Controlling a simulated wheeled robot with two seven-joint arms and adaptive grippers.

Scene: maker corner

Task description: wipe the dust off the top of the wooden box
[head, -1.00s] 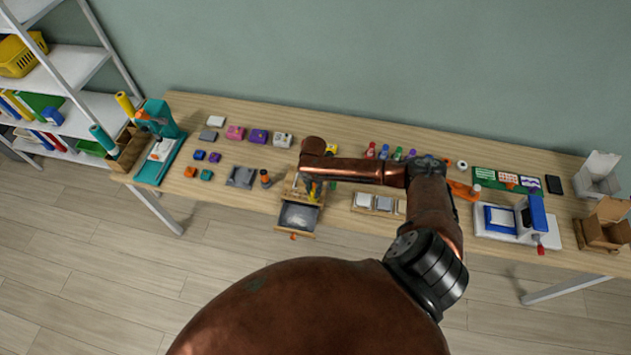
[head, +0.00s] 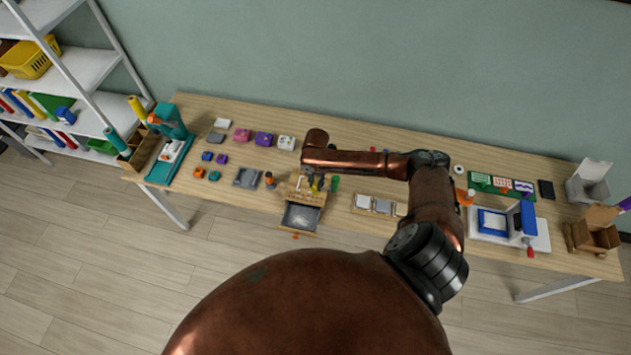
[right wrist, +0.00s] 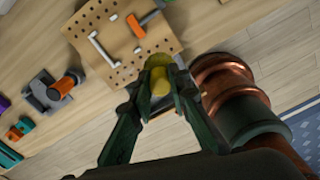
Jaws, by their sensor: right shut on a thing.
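A small wooden box (head: 294,188) with a perforated top stands at the front edge of the table. A dark grey tray-like part (head: 300,217) sticks out at its front. In the right wrist view the perforated wooden top (right wrist: 92,20) carries a white bar (right wrist: 102,48) and an orange-handled tool (right wrist: 147,20). My right gripper (right wrist: 158,78) is shut on a yellow thing (right wrist: 160,62), held over the near edge of the box. I cannot tell whether it touches the wood. My right arm partly covers the box in the head view. I see no left gripper.
The wooden table (head: 400,222) has small coloured blocks on the left and a grey-white tray (head: 376,205) right of the box. A blue and white machine (head: 520,222) and an open carton (head: 597,237) stand further right. A shelf (head: 85,65) is at the left.

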